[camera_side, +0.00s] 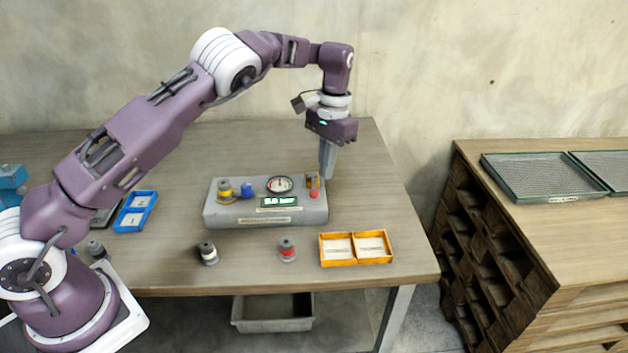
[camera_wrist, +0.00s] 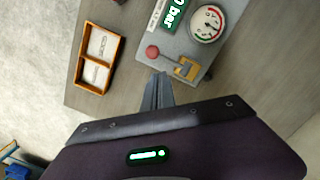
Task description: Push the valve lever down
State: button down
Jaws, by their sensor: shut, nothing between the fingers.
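The valve lever has a red ball knob (camera_side: 314,193), which also shows in the wrist view (camera_wrist: 152,52). It joins a yellow bracket (camera_wrist: 187,68) at the right end of a grey control box (camera_side: 235,214). The lever's exact tilt is hard to tell. The box carries a round dial gauge (camera_side: 280,184) and a green display (camera_side: 279,202) reading in bar. My gripper (camera_side: 327,176) points down, shut and empty, by the box's right end near the bracket. In the wrist view its fingertips (camera_wrist: 159,78) appear close to the knob and bracket; contact is not visible.
An orange two-part tray (camera_side: 356,262) lies in front, right of the box. Two small spools, one with white (camera_side: 208,253) and one with red (camera_side: 287,250), stand in front. A blue tray (camera_side: 135,211) lies at left. The table right of the box is clear.

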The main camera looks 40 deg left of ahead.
notch_tip(320, 180, up, 7)
jog(key=shift+w, duration=0.35)
